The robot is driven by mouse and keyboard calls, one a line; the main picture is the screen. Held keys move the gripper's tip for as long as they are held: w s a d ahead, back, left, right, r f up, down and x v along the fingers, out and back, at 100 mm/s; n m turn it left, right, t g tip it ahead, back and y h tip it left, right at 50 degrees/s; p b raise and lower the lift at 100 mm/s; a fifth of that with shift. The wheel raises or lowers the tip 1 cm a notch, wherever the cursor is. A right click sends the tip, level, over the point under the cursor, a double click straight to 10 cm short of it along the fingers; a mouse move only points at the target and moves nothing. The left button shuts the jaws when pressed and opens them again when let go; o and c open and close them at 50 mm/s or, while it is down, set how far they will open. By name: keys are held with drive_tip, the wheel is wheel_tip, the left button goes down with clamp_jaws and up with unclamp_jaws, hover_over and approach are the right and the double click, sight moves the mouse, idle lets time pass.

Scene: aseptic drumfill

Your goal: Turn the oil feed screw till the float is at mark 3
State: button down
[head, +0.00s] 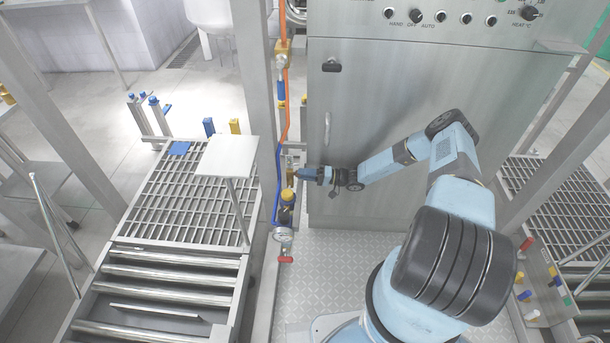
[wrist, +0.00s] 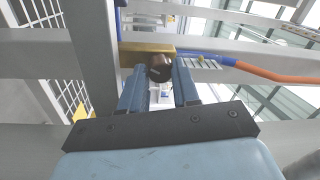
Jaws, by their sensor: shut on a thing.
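My gripper (wrist: 161,76) has its two blue fingers on either side of a small dark brown round knob, which looks like the oil feed screw (wrist: 159,68). The fingers are shut on it. The screw sits at the front of a brass block (wrist: 143,52) fixed near a grey post. In the head view my gripper (head: 298,173) reaches left to the brass fittings on the air line, and the fingers hide the screw there. I cannot make out the float or its marks in either view.
An orange hose (head: 285,110) and a blue hose (head: 277,185) run close by. A steel cabinet (head: 400,95) stands behind my arm. A roller conveyor (head: 165,275) lies left.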

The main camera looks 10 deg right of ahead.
drive_tip(key=shift+s+f, duration=0.25)
drive_tip(key=shift+f, duration=0.05)
drive_tip(key=c, duration=1.2)
unclamp_jaws()
drive_tip(key=o, duration=0.4)
drive_tip(key=shift+w+r, duration=0.15)
drive_tip(key=shift+d, duration=0.1)
drive_tip(key=d, duration=0.4)
drive_tip(key=s+d+f, duration=0.1)
drive_tip(key=d, duration=0.4)
drive_tip(key=s+d, duration=0.1)
drive_tip(key=d, duration=0.3)
drive_tip(key=shift+s+d+f, duration=0.15)
drive_tip(key=shift+s, duration=0.05)
